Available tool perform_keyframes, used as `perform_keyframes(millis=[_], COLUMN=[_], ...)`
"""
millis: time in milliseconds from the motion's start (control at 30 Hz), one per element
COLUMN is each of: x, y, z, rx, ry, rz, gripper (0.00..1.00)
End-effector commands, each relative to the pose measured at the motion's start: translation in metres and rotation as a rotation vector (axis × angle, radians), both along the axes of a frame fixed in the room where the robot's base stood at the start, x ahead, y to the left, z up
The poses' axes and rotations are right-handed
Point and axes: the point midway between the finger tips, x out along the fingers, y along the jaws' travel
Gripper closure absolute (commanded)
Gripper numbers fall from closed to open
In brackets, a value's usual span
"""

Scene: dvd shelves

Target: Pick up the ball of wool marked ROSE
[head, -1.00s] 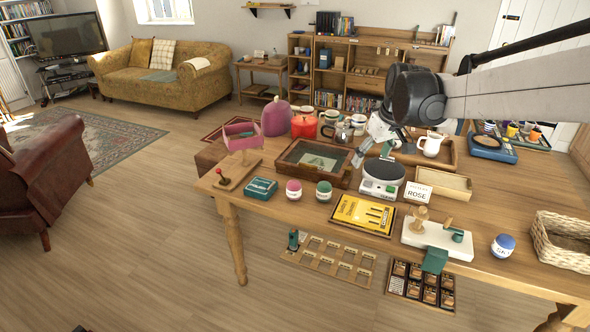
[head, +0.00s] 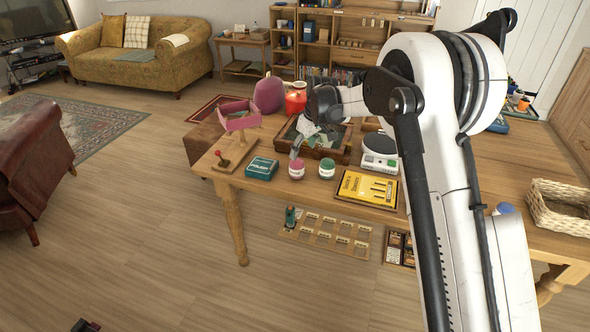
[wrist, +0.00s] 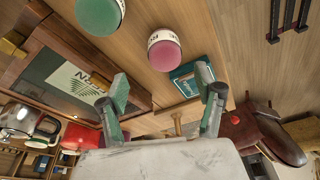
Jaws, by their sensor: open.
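A pink ball of wool (head: 296,170) with a white band stands upright near the table's front edge; its lettering is too small to read. In the wrist view the pink ball (wrist: 164,52) is beyond my fingertips, roughly between them across the picture. A green ball of wool (head: 327,168) stands just right of it and also shows in the wrist view (wrist: 100,14). My gripper (head: 296,148) is open and empty, above and behind the pink ball, in front of the framed glass-topped case. In the wrist view my fingers (wrist: 163,84) are spread apart.
A teal box (head: 262,168) lies close left of the pink ball. The wooden case (head: 341,157) is behind, and a yellow box (head: 368,189) and scale (head: 379,163) are to the right. A pink tray on a stand (head: 239,115) rises at left. My arm hides the table's middle.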

Motion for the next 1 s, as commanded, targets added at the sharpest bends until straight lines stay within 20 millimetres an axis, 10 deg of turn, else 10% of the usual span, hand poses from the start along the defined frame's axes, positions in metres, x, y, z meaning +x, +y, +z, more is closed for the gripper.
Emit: perform_keyframes(millis=[1000], x=[0.012], y=[0.028], z=[-0.098], rx=[0.0], ry=[-0.001], rz=[-0.001], gripper=[0.34])
